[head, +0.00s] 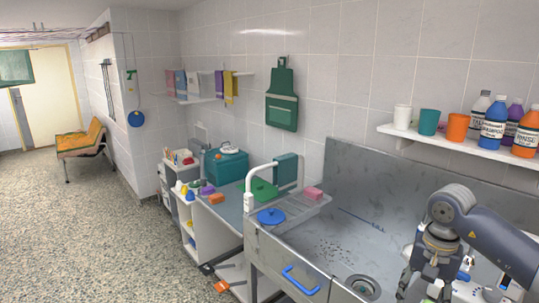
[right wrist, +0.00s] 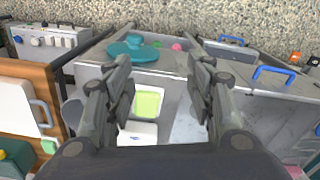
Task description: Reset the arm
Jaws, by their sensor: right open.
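My right arm comes in from the right in the head view, and its gripper (head: 422,284) points down over the right part of the metal sink (head: 335,240). In the right wrist view the two fingers of this gripper (right wrist: 160,75) stand wide apart, with nothing held between them. A light green, white-rimmed tray (right wrist: 147,101) and a white item (right wrist: 138,133) show below and between the fingers; I cannot tell how far below. My left gripper is in neither view.
Above the sink, a wall shelf (head: 463,143) holds cups and several bottles, including an orange one (head: 526,132). A blue lid (head: 271,216) and a pink sponge (head: 313,193) lie left of the basin. A teal round thing (right wrist: 133,49) shows beyond the fingers. The speckled floor (head: 90,225) is open.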

